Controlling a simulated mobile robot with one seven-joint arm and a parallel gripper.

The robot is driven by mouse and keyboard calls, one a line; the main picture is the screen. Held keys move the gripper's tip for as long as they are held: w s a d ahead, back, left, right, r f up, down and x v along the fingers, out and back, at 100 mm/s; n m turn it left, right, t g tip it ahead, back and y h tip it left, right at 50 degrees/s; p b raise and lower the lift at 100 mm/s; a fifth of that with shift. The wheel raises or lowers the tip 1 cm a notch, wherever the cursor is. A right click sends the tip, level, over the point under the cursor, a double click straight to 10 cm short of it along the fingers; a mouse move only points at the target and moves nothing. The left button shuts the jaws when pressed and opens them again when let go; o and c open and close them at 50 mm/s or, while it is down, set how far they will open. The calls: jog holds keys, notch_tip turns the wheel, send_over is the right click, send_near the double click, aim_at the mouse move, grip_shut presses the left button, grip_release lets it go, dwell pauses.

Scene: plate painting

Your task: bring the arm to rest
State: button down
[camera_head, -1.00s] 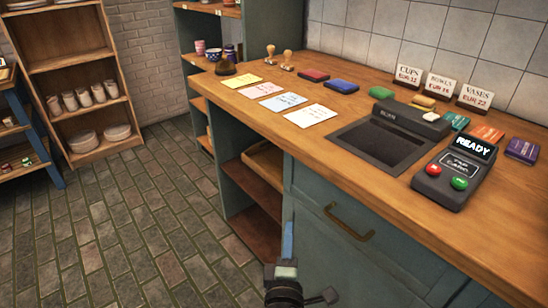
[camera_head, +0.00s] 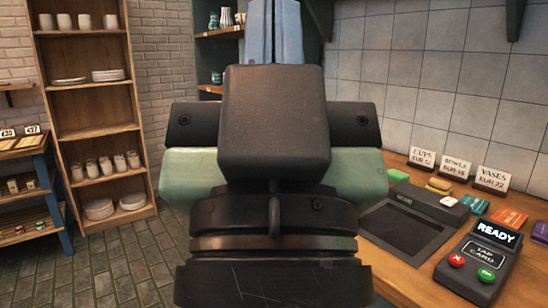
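My gripper (camera_head: 274,32) is raised close in front of the camera and fills the middle of the view. Its two blue-grey fingers point up and lie side by side with only a thin line between them, so it looks shut, and no object shows in it. The very tips are cut off by the top edge. My wrist and gripper body hide the middle and left part of the counter (camera_head: 425,262).
On the counter at right are a card terminal (camera_head: 478,262) reading READY, a dark scanner tray (camera_head: 405,232), price signs (camera_head: 455,167) and coloured packets. A wooden shelf (camera_head: 90,128) with crockery stands at left. Tiled floor (camera_head: 125,262) is open between.

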notch_tip(320, 180, up, 24)
jog(key=p, duration=2.3)
jog(key=shift+r+p, duration=0.15)
jog(key=shift+p, duration=0.25)
jog(key=shift+w+d, duration=0.1)
